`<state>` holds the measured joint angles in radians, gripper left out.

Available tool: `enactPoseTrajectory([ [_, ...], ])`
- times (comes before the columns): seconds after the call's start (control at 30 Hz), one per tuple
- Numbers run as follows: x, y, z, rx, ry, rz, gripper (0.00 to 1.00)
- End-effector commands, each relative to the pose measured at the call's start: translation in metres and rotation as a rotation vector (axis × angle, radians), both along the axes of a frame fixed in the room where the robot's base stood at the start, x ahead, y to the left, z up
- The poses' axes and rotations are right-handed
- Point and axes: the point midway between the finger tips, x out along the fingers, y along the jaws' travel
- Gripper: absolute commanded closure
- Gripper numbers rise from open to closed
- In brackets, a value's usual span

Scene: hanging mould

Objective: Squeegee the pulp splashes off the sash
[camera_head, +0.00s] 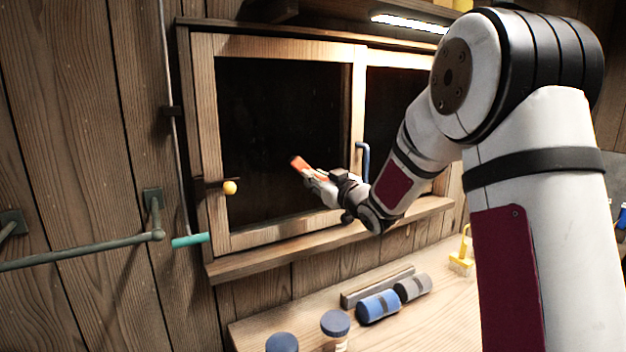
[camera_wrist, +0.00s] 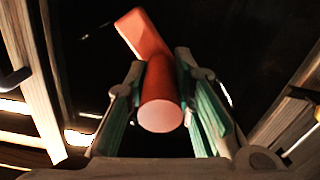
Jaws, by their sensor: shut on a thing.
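My gripper (camera_head: 318,182) is shut on an orange-red squeegee (camera_head: 299,163), in front of the dark left pane of the window sash (camera_head: 206,130). In the wrist view, the squeegee's round handle end (camera_wrist: 160,115) faces the camera between green-lined fingers, with its flat head (camera_wrist: 138,30) beyond and tilted up-left. I cannot tell whether the head touches the glass. The sash's pale wooden frame also shows in the wrist view (camera_wrist: 38,80). No pulp splash stands out clearly on the dark pane; my gripper hides part of it.
A yellow knob (camera_head: 229,188) sits on the sash's left stile, and a blue handle (camera_head: 363,160) near its middle. A green rail (camera_head: 80,252) juts out at left.

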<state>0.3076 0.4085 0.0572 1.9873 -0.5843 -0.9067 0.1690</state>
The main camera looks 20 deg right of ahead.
Motion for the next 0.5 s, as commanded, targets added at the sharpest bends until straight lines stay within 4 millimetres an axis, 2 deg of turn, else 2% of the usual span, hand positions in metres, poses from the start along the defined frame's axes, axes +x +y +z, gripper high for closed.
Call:
enactPoseTrajectory([
  [0.5,0.006,-0.036,0.001,0.0,-0.003,-0.003,1.0],
])
